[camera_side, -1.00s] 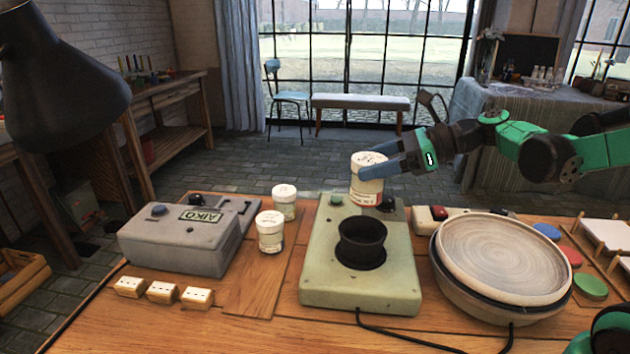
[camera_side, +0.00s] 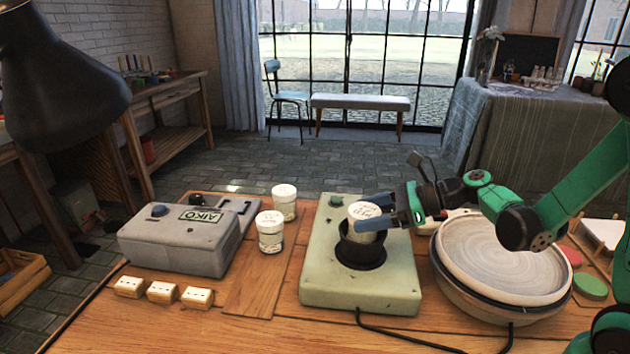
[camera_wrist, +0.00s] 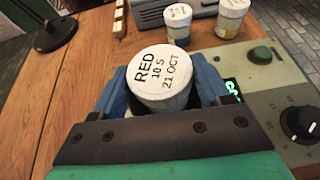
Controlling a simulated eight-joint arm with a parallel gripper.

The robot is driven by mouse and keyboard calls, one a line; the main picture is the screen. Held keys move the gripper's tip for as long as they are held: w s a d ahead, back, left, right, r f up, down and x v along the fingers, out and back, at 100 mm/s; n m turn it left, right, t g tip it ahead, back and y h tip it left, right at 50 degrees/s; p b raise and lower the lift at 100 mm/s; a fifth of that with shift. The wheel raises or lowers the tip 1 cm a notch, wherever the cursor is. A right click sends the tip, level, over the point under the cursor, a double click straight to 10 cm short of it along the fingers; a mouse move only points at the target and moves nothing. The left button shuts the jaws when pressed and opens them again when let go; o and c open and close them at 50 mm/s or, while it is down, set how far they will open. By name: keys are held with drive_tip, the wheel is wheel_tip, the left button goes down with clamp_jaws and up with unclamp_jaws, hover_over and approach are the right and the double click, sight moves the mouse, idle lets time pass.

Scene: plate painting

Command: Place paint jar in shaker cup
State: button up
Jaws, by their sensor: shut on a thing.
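A white-lidded paint jar (camera_side: 364,212) sits upright in the mouth of the black shaker cup (camera_side: 361,250), its top standing above the rim. In the wrist view its lid (camera_wrist: 162,77) reads "RED 10 S 21 OCT". My gripper (camera_side: 378,225) is shut on the jar, with its blue fingers on either side near the cup's rim. The cup is on the pale green shaker machine (camera_side: 318,280). The jar's lower part is hidden inside the cup, so I cannot tell whether it touches the bottom.
Two other white-lidded jars (camera_side: 270,232) (camera_side: 284,202) stand left of the shaker. A grey AIKO machine (camera_side: 185,240) is farther left. A round pottery wheel (camera_side: 500,260) stands close on the right. Three small blocks (camera_side: 163,292) lie at the front left.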

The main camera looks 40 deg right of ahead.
drive_tip(key=o, duration=1.5)
drive_tip(key=shift+f, duration=0.15)
